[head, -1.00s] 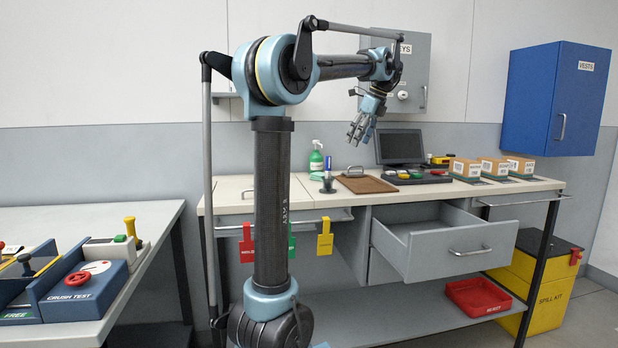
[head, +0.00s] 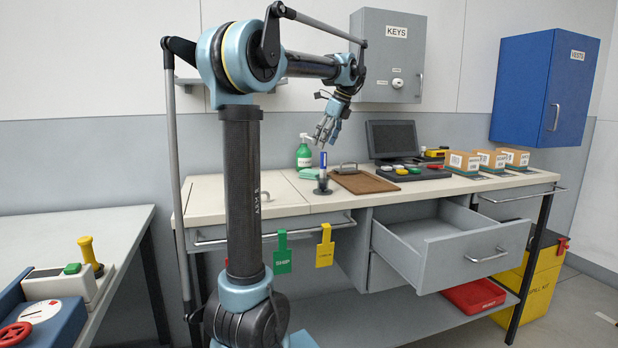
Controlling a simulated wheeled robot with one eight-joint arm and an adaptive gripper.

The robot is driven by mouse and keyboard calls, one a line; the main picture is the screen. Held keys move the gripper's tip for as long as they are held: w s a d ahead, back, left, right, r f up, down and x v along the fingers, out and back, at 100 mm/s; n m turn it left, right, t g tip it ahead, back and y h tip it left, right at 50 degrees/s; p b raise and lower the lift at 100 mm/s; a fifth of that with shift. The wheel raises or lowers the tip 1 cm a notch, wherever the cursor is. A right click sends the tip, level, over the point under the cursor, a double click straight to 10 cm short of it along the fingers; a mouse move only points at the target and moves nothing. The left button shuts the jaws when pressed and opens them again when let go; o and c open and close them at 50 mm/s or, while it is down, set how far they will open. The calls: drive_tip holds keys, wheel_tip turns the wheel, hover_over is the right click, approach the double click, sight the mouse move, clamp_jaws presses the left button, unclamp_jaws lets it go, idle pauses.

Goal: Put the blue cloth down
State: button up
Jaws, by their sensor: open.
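My gripper (head: 327,132) is open, its fingers pointing down above the back of the workbench (head: 225,195), in front of the wall below the grey KEYS cabinet (head: 392,60). I see nothing between the fingers. I cannot make out a blue cloth in this view. A small pale green folded thing (head: 309,174) lies beside the green spray bottle (head: 304,153) on the bench.
A brown clipboard (head: 364,181), a blue-capped marker in a holder (head: 323,177) and a button panel (head: 412,172) stand on the bench. An open grey drawer (head: 450,258) juts out at the front. Several cartons (head: 461,162) line the right. The bench's left top is clear.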

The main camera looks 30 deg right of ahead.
sight(312, 170)
drive_tip(key=x, duration=1.2)
drive_tip(key=shift+s+a+f, duration=0.1)
drive_tip(key=shift+a+f, duration=0.05)
drive_tip(key=shift+a, duration=0.05)
drive_tip(key=c, duration=1.1)
drive_tip(key=shift+c, duration=0.2)
